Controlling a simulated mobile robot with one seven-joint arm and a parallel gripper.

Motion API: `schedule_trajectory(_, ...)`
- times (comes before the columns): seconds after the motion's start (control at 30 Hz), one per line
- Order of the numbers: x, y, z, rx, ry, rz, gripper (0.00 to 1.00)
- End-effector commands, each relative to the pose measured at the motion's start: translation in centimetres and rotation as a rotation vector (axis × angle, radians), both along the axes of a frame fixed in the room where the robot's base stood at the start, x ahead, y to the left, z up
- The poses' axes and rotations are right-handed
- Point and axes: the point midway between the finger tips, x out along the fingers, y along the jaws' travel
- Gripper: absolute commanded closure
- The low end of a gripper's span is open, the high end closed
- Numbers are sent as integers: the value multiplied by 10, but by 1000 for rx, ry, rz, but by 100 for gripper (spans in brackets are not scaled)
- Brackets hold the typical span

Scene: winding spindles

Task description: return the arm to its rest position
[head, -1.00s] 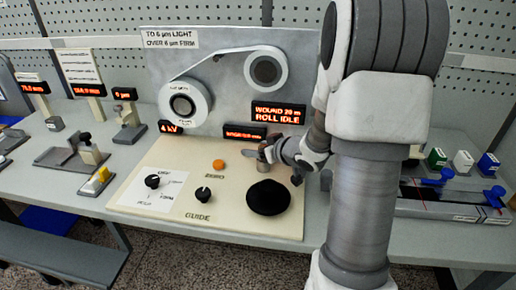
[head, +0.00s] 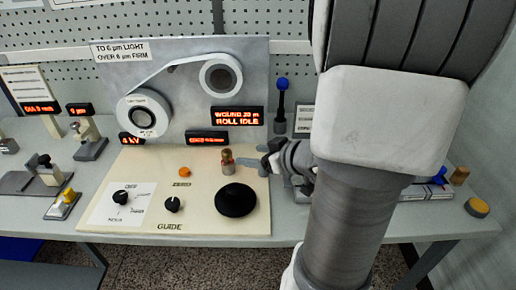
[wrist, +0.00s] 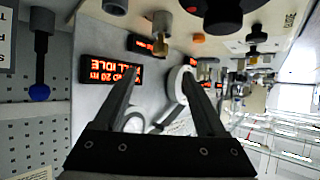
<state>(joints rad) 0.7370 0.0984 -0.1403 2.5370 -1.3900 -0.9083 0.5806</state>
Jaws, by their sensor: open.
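My gripper (head: 267,161) is at the right edge of the cream control panel (head: 200,224), just right of a brass-topped knob (head: 228,161). It is small there and partly hidden by my arm, which fills the right of the head view. In the wrist view my gripper (wrist: 160,85) shows two dark fingers spread apart with nothing between them. The wrist view is turned upside down; the brass knob (wrist: 161,22) hangs near its top, apart from the fingers.
The upright grey board carries two white rolls joined by a strip, one being the lower roll (head: 143,113). A display (head: 237,116) reads "ROLL IDLE". A black dome (head: 236,200) sits on the panel. A blue-topped post (head: 281,100) stands behind my gripper.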

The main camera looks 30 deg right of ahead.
Motion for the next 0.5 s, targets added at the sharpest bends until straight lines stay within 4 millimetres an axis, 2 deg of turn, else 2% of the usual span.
schedule_trajectory(0.2,-12,-2,7,0,-1,-1,27)
schedule_trajectory(0.5,-12,-2,6,1,0,0,27)
